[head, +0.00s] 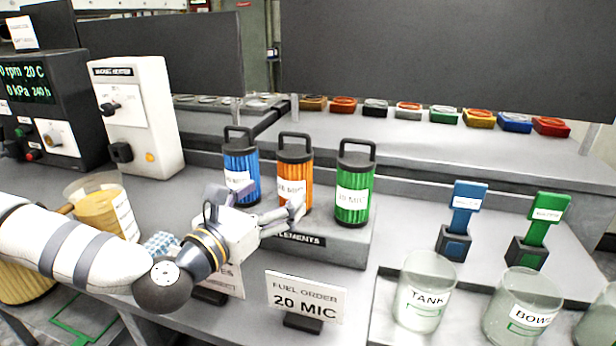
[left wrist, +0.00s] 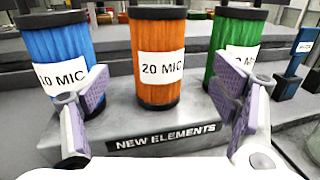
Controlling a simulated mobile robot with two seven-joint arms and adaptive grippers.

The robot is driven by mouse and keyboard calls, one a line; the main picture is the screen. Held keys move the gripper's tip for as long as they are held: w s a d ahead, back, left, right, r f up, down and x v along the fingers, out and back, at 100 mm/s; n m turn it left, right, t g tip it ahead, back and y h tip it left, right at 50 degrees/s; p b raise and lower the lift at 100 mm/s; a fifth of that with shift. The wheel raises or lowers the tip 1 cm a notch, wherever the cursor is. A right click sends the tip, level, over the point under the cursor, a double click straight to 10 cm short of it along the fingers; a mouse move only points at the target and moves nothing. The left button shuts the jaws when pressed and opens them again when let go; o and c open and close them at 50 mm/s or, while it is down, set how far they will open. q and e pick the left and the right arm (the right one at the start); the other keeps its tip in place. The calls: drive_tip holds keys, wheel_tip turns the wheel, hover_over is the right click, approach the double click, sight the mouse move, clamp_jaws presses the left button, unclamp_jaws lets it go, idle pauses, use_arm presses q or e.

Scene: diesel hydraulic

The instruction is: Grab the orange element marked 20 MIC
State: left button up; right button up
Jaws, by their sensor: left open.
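The orange element (head: 294,177) stands upright on a grey block between a blue element (head: 241,168) and a green element (head: 353,185). It has a black cap and a black handle. In the left wrist view the orange element (left wrist: 158,57) is centred and its label reads 20 MIC. The labels of the blue element (left wrist: 60,55) and green element (left wrist: 238,45) are partly hidden by my fingers. My left gripper (head: 270,208) is open, its fingers spread in front of the orange element. In the left wrist view the gap of my left gripper (left wrist: 165,98) is empty. My right gripper is not seen.
The grey block (head: 345,245) is marked NEW ELEMENTS. A FUEL ORDER 20 MIC sign (head: 306,297) stands in front of it. Glass beakers, including one marked TANK (head: 425,290), stand at the front right. A bucket heater (head: 137,115) stands at the back left.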

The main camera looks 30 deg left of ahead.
sight(295, 175)
use_arm(q)
drive_tip(key=w, duration=0.8)
drive_tip(key=shift+w+a+b, duration=0.15)
drive_tip(key=shift+w+b, duration=0.1)
drive_tip(key=shift+b, duration=0.05)
drive_tip(key=shift+r, duration=0.1)
drive_tip(key=c, duration=1.4)
